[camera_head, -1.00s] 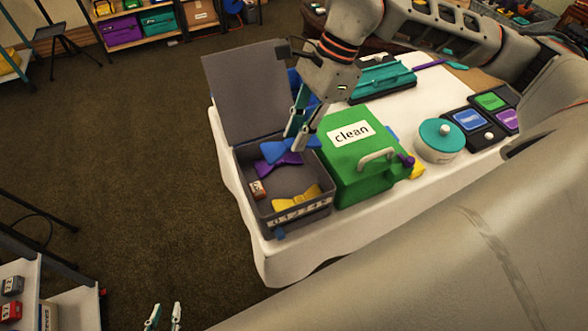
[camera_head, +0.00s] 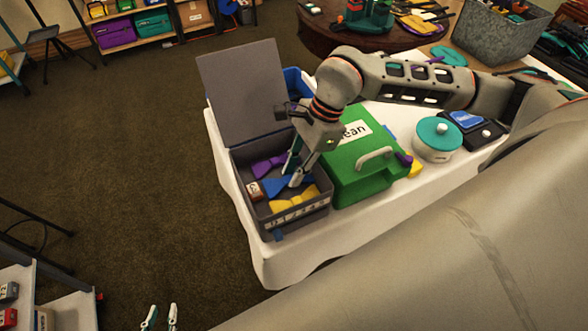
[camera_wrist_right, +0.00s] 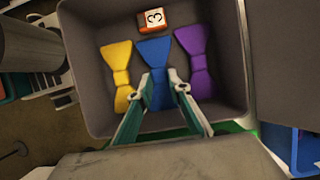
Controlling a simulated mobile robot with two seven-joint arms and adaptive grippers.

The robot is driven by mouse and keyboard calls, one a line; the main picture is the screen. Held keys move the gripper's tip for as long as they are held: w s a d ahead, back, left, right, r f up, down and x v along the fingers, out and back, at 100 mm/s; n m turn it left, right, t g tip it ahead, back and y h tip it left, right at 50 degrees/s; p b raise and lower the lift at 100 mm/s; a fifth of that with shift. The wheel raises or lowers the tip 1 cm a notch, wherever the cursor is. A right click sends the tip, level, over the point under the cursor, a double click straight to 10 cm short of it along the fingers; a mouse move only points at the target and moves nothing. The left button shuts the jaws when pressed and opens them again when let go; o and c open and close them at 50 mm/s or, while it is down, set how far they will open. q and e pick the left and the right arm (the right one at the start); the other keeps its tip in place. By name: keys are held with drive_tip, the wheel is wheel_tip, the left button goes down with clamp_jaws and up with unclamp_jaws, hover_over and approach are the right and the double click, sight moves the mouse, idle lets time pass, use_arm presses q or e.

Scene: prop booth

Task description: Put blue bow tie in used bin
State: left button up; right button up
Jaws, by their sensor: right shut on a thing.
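The blue bow tie (camera_head: 274,187) is inside the open grey case (camera_head: 240,190), between a purple bow tie (camera_head: 265,166) and a yellow bow tie (camera_head: 296,199). My right gripper (camera_head: 293,174) reaches down into the case and is shut on the blue bow tie's near end. The wrist view shows the blue bow tie (camera_wrist_right: 154,52) stretching ahead of the right fingertips (camera_wrist_right: 164,86); whether it touches the case floor is unclear. My left gripper (camera_head: 160,318) shows only its fingertips at the bottom edge, apart and empty. No "used" label is readable.
A green box (camera_head: 358,180) with a handle and a partly covered "clean" label stands right of the case. A blue bin (camera_head: 294,80) is partly hidden behind the case's raised lid (camera_head: 240,95). A numbered block (camera_head: 254,190) lies in the case. A teal-lidded pot (camera_head: 438,140) stands further right.

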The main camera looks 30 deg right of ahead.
drive_tip(key=o, duration=1)
drive_tip(key=shift+r, duration=0.1)
drive_tip(key=shift+v, duration=5.95)
